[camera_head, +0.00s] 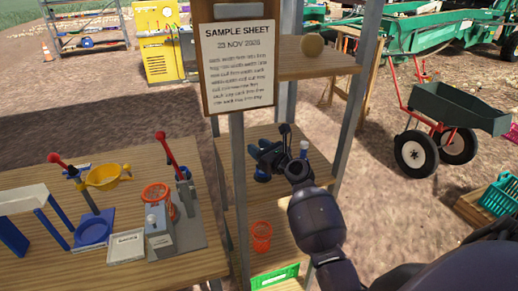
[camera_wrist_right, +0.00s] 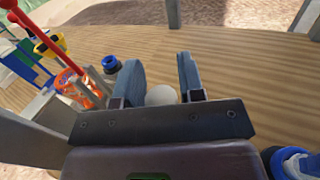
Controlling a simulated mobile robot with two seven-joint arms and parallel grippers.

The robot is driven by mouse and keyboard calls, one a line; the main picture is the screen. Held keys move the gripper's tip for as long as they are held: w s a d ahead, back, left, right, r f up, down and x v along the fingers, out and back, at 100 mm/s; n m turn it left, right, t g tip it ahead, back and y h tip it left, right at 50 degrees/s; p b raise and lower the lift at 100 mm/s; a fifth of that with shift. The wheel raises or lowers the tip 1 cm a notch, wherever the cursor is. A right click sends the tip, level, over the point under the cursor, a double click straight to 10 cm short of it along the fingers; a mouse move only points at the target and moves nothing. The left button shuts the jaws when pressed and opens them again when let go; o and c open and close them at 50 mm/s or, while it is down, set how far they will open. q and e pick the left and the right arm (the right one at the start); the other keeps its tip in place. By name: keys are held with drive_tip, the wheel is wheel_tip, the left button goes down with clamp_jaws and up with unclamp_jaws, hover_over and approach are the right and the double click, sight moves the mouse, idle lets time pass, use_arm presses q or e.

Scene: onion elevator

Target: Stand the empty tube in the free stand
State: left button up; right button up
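My right gripper (camera_head: 273,148) is low over the wooden shelf (camera_head: 236,193) in the head view. In the right wrist view its two fingers (camera_wrist_right: 163,75) are a short gap apart. A pale round thing (camera_wrist_right: 161,95) shows between them, partly hidden by the gripper body. I cannot tell whether it is the empty tube or whether the fingers touch it. A blue stand with a dark open top (camera_wrist_right: 110,63) is left of the fingers. A pale tube (camera_head: 304,146) stands in another blue stand (camera_wrist_right: 282,160), right of the gripper. My left gripper is out of view.
Metal posts (camera_head: 240,200) frame the shelves, with a sample sheet (camera_head: 240,62) hanging in front. An orange basket (camera_head: 261,237) and green crate (camera_head: 274,278) are lower down.

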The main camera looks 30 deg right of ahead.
drive_tip(key=shift+o, duration=1.2)
drive_tip(key=shift+s, duration=0.1)
drive_tip(key=s+d, duration=0.2)
drive_tip(key=s, duration=1)
drive_tip(key=s+a+f+n+g+h, duration=0.1)
drive_tip(key=s+a+f+n, duration=0.3)
drive_tip(key=n, duration=0.7)
drive_tip(key=s+a+f+n+g+h, duration=0.1)
drive_tip(key=s+a+f+n+g, duration=0.2)
drive_tip(key=s+f+n, duration=0.6)
drive_tip(key=s+a+f+n+g+h, duration=0.1)
drive_tip(key=s+a+f+n, duration=0.4)
drive_tip(key=n, duration=1)
wheel_tip(320, 180, down, 3)
drive_tip(key=shift+s+f+g, duration=0.1)
drive_tip(key=shift+s+g, duration=0.4)
drive_tip(key=shift+s, duration=0.25)
